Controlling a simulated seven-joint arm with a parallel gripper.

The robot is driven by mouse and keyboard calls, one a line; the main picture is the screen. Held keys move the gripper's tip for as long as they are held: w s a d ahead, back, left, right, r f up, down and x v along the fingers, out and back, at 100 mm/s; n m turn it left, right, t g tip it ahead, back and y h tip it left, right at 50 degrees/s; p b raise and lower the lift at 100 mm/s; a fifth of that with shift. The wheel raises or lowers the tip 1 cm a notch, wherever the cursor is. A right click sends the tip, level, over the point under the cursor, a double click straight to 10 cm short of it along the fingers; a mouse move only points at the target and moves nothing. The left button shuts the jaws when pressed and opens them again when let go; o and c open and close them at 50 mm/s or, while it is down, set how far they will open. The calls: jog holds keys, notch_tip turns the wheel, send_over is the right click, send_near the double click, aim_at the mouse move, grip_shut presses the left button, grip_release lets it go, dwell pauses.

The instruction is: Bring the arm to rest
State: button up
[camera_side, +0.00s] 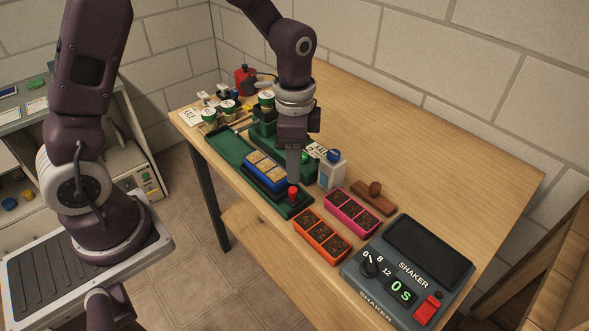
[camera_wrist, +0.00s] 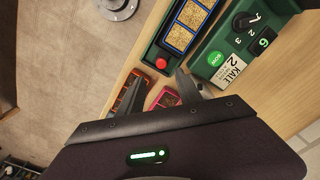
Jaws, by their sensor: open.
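My gripper (camera_side: 293,160) hangs over the table near the front right end of the green machine. In the wrist view, its two fingers stand apart with nothing held between them (camera_wrist: 162,88). The arm is bent down over the table. A blue tray (camera_side: 264,171) with tan-filled cells sits on the green base (camera_side: 228,145), left of my gripper in the side view; it also shows in the wrist view (camera_wrist: 174,45). The green machine with a dial and a SOW button (camera_wrist: 222,58) is partly hidden behind my gripper in the side view.
A red knob (camera_side: 292,192) stands close to my fingers. A white box with a blue top (camera_side: 331,170) is just right. Orange (camera_side: 322,236) and pink (camera_side: 352,211) soil trays, a wooden stamp (camera_side: 374,198) and the shaker (camera_side: 408,270), reading 0, lie rightward. The table's back right is clear.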

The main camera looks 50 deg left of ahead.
jog(key=s+a+r+n+t, duration=0.1)
jog(key=s+r+n+t, duration=0.1)
jog(key=s+r, duration=0.35)
jog(key=s+a+r+n+t, duration=0.1)
jog(key=s+r+n, duration=0.15)
jog(key=r, duration=0.55)
jog(key=s+r+n+t, duration=0.1)
jog(key=s+n, duration=0.1)
jog(key=s, duration=0.3)
jog(key=s+r+n+t, duration=0.1)
jog(key=s+r+n, duration=0.1)
jog(key=s, duration=0.4)
jog(key=shift+r+t, duration=0.25)
jog(key=shift+t, duration=0.05)
jog(key=shift+a+n, duration=0.1)
jog(key=shift+n, duration=0.15)
jog(key=shift+c, duration=0.4)
